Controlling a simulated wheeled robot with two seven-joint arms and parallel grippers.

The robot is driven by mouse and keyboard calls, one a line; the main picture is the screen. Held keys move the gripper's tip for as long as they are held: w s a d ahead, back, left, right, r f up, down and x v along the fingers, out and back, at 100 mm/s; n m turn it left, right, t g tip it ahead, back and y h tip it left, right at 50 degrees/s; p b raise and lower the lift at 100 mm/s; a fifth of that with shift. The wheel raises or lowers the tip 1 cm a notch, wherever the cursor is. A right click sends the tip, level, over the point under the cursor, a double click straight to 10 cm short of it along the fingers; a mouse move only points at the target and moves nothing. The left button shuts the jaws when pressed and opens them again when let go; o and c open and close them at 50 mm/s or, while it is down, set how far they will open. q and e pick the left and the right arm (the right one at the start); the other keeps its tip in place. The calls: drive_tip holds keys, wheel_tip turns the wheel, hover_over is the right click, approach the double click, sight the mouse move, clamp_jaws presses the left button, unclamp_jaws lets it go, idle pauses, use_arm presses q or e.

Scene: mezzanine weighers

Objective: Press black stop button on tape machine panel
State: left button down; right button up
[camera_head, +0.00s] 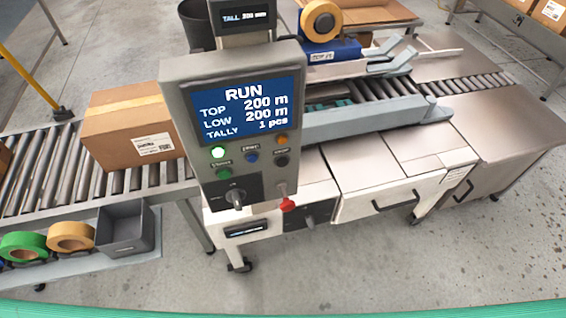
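The tape machine panel (176,106) is a grey upright box in the middle of the head view. Its blue screen (245,107) reads RUN, TOP 200 m, LOW 200 m, TALLY 1 pcs. A black rotary knob (236,198) is lower down. Neither of my grippers is in view.
A cardboard box (135,118) stands on the roller conveyor (60,165) left of the panel. A red knob (287,204) is below the panel at right. Tape rolls (71,237) and a grey bin (122,229) are on a lower-left shelf. The floor in front is clear.

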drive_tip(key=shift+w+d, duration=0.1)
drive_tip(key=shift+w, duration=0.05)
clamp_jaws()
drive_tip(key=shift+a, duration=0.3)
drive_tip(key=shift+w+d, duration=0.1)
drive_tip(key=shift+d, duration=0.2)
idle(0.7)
